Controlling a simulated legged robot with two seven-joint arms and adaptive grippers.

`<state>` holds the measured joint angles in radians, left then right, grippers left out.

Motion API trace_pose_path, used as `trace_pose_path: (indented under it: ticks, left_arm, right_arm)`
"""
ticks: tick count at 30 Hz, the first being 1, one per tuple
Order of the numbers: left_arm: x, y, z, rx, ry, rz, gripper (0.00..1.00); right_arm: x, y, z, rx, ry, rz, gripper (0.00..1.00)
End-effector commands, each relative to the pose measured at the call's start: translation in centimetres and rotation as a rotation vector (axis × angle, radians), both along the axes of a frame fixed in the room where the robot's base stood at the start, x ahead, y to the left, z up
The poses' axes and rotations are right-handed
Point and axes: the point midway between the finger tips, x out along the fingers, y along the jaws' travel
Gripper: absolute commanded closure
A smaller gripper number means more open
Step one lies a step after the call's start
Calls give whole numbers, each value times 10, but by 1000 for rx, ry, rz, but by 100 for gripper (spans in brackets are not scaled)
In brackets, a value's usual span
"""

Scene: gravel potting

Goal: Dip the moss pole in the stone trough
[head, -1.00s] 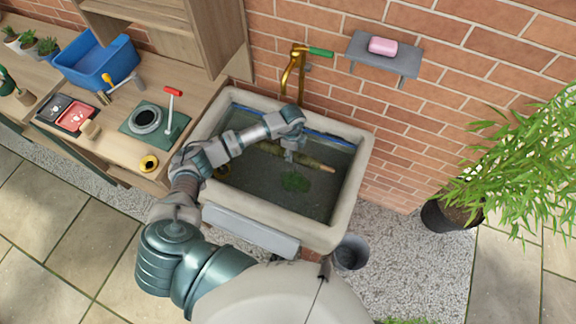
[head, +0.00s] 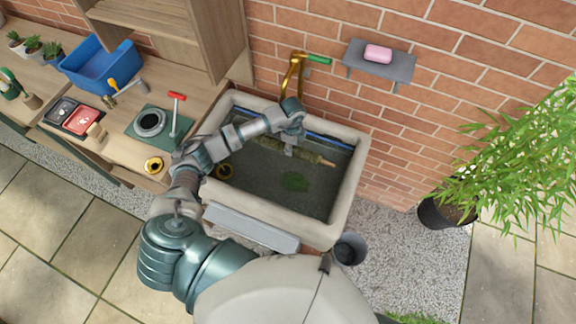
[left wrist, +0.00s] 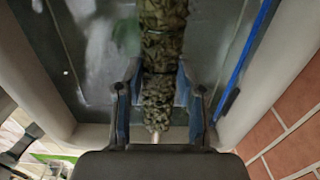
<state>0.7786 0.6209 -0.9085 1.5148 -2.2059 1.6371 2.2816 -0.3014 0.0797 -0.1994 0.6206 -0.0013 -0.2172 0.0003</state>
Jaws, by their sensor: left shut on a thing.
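My left gripper (head: 290,148) is over the trough's back part, shut on the moss pole (head: 312,157). The pole is a brown-green rod lying roughly level, its pale tip pointing right. In the left wrist view the moss pole (left wrist: 163,55) runs between the two blue-lined fingers (left wrist: 160,100). I cannot tell whether the pole touches the water. My right gripper is not in view.
A brass tap (head: 293,75) with a green handle rises behind the trough. A grey shelf (head: 395,68) with pink soap is on the wall. The wooden bench at left holds a blue tub (head: 100,65). A potted bamboo (head: 520,165) stands at right.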

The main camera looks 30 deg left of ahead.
Motion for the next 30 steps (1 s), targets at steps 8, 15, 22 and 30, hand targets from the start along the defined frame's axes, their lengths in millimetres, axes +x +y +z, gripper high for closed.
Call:
trace_pose_path:
  ticks: [8,15,22,30]
  left_arm:
    - [1,0,30,0,-2,0,84]
    - [1,0,48,0,-1,0,84]
    - [0,0,49,0,-1,0,84]
    - [0,0,49,0,-1,0,84]
  right_arm:
    - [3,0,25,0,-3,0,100]
    - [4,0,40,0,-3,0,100]
    - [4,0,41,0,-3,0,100]
    - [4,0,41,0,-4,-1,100]
